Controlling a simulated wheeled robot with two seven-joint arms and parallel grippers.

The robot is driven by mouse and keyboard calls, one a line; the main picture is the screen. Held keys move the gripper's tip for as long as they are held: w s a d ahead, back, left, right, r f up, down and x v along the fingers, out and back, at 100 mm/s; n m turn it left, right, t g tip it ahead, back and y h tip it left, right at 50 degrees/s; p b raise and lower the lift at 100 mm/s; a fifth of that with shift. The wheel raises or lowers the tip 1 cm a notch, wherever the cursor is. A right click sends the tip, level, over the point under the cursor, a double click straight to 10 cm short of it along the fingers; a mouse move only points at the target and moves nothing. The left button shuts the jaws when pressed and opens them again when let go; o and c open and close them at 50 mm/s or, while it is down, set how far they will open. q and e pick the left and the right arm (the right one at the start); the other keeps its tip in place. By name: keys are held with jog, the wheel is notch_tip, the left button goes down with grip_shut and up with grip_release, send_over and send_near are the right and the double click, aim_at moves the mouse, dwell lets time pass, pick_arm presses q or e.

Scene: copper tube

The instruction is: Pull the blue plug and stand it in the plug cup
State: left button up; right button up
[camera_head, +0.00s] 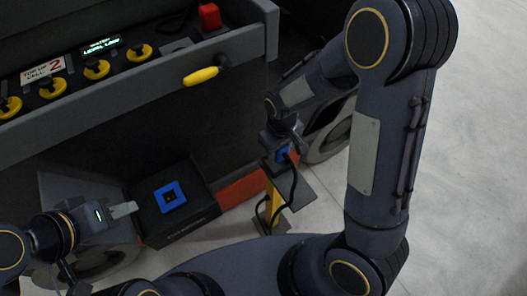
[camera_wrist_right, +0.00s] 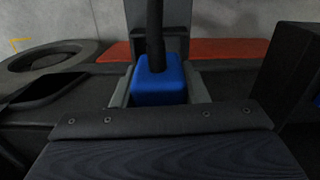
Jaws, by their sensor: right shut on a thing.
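The blue plug (camera_head: 283,154) is at my right gripper (camera_head: 287,142), above the grey bracket on the yellow post. In the right wrist view the blue plug (camera_wrist_right: 158,78) sits between the two grey fingers of my right gripper (camera_wrist_right: 160,88), which is shut on it. A black cable rises from its top. Whether the plug is seated in a socket is hidden. A blue square rim with a dark opening, which looks like the plug cup (camera_head: 170,185), is on a black box to the left. My left gripper (camera_head: 124,210) is beside that box; its finger gap is unclear.
The yellow post (camera_head: 271,203) carries a grey bracket (camera_head: 296,190), and a black cable (camera_head: 293,183) loops beside it. A grey console (camera_head: 140,95) with yellow knobs and a red block (camera_head: 209,16) spans the upper left. Wheels stand near both grippers. Open floor lies at right.

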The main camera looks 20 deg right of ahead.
jog(key=shift+s+f, duration=0.15)
jog(key=shift+f, duration=0.1)
jog(key=shift+f+b, duration=0.35)
jog(key=shift+b, duration=0.15)
jog(key=shift+d+f, duration=0.1)
jog(key=shift+f, duration=0.1)
jog(key=shift+f+b, duration=0.35)
jog(key=shift+b, duration=0.15)
jog(key=shift+f+b, duration=0.45)
jog(key=shift+f, duration=0.15)
jog(key=o, duration=1.4)
jog(key=shift+o, duration=0.2)
jog(key=o, duration=0.5)
